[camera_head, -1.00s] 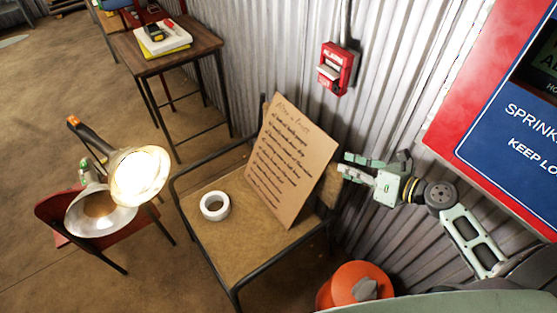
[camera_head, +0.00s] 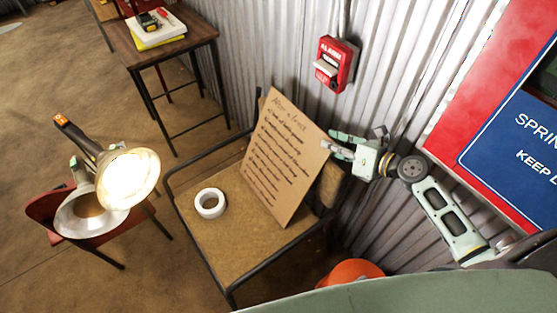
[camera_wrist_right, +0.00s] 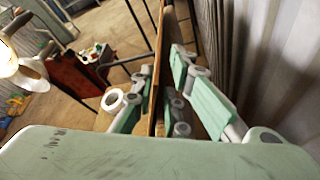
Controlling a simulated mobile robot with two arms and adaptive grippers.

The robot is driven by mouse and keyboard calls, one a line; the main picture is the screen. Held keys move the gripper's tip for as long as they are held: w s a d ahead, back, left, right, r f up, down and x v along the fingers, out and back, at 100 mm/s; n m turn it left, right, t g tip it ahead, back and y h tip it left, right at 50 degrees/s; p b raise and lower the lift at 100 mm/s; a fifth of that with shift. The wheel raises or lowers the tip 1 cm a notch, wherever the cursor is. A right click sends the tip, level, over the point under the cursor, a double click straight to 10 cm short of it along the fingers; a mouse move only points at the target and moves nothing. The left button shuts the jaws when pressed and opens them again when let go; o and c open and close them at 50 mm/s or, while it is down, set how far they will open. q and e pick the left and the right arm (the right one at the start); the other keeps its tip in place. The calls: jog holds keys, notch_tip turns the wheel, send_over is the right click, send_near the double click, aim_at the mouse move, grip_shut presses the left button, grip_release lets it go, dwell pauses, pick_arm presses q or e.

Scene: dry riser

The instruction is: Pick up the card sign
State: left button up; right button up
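The card sign (camera_head: 284,160) is a brown cardboard sheet with handwritten lines. It leans back, tilted, on the seat of a chair (camera_head: 215,245). My right gripper (camera_head: 336,143) is at the card's upper right edge. In the right wrist view the card (camera_wrist_right: 157,70) shows nearly edge-on between the two fingers of my right gripper (camera_wrist_right: 162,88), one on each side. The fingers are spread, with a gap visible on the right side of the card; contact on the left side is unclear. My left gripper is not in view.
A white tape roll (camera_head: 210,203) lies on the seat, left of the card. A red alarm box (camera_head: 336,64) is on the corrugated wall close behind. An orange object (camera_head: 353,271) stands below my right arm. A lit lamp (camera_head: 128,180) is at left.

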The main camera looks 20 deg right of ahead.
aim_at(318, 135)
jog(key=shift+r+x, duration=0.15)
jog(key=shift+x, duration=0.75)
jog(key=shift+r+x, duration=0.15)
jog(key=shift+x, duration=0.75)
jog(key=shift+r+x, duration=0.2)
jog(key=shift+x, duration=0.7)
jog(key=shift+w, duration=0.15)
jog(key=shift+c, duration=0.2)
grip_shut()
jog(key=shift+r, duration=0.1)
